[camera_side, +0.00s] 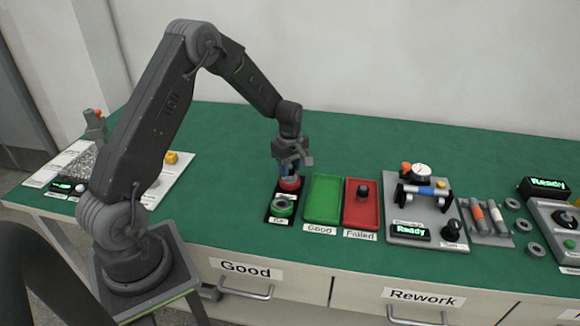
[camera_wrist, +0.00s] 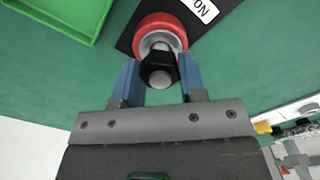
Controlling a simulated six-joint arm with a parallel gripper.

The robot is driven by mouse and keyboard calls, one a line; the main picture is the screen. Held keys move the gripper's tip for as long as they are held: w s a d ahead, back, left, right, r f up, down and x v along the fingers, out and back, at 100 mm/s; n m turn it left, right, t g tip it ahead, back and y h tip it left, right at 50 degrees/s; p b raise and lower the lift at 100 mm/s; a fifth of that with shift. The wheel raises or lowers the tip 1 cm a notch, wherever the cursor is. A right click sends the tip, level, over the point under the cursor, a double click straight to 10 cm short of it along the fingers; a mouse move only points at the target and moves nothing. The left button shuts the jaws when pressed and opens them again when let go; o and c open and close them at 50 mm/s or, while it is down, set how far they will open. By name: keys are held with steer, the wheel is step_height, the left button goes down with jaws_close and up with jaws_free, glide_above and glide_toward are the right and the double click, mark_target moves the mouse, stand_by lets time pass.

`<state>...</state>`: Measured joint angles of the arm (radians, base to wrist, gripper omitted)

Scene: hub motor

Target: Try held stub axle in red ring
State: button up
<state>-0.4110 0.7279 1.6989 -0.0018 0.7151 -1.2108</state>
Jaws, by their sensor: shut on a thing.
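The red ring (camera_side: 290,184) sits on a black plate at the front of the bench, and it shows in the wrist view (camera_wrist: 160,21) with a pale metal inside. My gripper (camera_side: 292,168) is directly above it, pointing down. In the wrist view its two blue fingers (camera_wrist: 160,76) are shut on the stub axle (camera_wrist: 158,66), which has a black hexagonal part and a rounded metal end toward the camera. The axle's far end lines up with the red ring's opening. How deep it sits in the ring is hidden.
A green ring (camera_side: 283,206) is in front of the red one on the same black plate. To the right are a green tray (camera_side: 322,200), empty, and a red tray (camera_side: 352,212) holding a dark part (camera_side: 362,191). A grey fixture (camera_side: 420,212) stands further right.

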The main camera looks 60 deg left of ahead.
steer(key=shift+r, duration=0.15)
steer(key=shift+r, duration=0.55)
steer(key=shift+r, duration=0.1)
steer(key=shift+f, duration=0.2)
stand_by(1.2)
steer(key=shift+f, duration=0.4)
stand_by(3.0)
steer(key=shift+r, duration=0.55)
steer(key=shift+r, duration=1.95)
